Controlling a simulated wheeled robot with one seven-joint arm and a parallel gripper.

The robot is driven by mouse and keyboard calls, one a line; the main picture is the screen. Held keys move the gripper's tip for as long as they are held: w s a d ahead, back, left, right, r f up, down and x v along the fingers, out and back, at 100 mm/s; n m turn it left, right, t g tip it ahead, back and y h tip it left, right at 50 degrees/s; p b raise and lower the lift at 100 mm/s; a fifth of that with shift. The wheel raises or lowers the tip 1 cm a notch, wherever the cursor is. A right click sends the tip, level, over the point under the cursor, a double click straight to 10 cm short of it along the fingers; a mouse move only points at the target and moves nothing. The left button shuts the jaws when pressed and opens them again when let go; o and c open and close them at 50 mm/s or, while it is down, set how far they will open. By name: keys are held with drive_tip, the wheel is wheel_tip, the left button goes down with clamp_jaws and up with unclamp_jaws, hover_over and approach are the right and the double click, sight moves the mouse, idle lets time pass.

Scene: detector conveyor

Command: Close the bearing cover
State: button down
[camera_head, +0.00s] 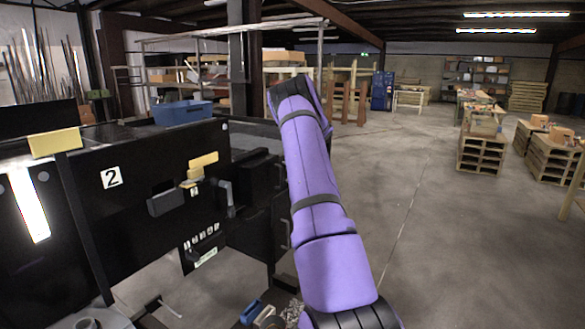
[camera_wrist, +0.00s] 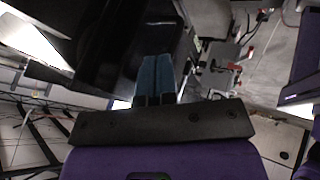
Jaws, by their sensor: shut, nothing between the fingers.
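In the head view my gripper is hidden behind my purple arm.
A blue bin (camera_head: 183,112) sits on top of the machine. A yellow block (camera_head: 55,142) is at its left end. Small parts lie low in front, including a blue one (camera_head: 251,311). Pallets (camera_head: 482,152) stand far right. The floor (camera_head: 430,230) right of my arm is clear.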

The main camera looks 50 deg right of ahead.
drive_tip(key=v, duration=1)
drive_tip(key=shift+d, duration=0.3)
